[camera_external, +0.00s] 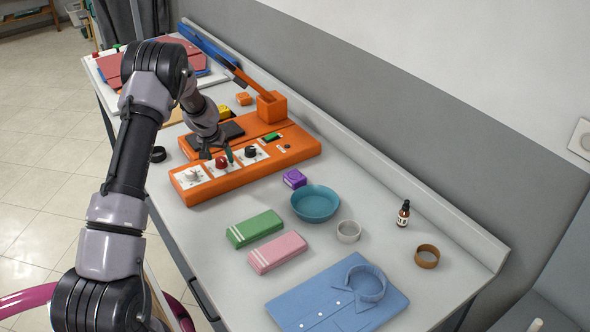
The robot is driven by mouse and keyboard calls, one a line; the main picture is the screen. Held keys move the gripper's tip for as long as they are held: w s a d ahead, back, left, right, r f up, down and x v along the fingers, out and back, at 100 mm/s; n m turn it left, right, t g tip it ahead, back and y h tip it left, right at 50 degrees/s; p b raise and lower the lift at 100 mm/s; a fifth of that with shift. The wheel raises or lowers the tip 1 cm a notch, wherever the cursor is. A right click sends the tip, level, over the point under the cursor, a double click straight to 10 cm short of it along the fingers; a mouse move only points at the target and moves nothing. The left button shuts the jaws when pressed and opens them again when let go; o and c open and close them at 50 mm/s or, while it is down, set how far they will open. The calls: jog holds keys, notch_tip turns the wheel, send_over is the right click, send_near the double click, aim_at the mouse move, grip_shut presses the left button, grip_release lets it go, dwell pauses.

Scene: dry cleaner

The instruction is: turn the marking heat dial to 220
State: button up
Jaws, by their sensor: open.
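The orange marking machine (272,158) stands on the long grey table, with a row of dials on white plates along its front. A pale dial (191,175) is at the left, a red dial (221,162) in the middle and a black dial (250,152) at the right. The labels and numbers are too small to read, so I cannot tell which is the heat dial or its setting. My gripper (217,153) is open and empty, pointing down just above and behind the red dial. I cannot tell whether it touches anything. My wrist hides part of the machine.
A wall runs along the table's back.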

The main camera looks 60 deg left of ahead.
jog(key=shift+w+a+f, duration=0.15)
jog(key=shift+f, duration=0.3)
jog(key=shift+c, duration=0.3)
grip_shut()
jog(key=shift+n, duration=0.6)
jog(key=shift+o, duration=0.3)
grip_release()
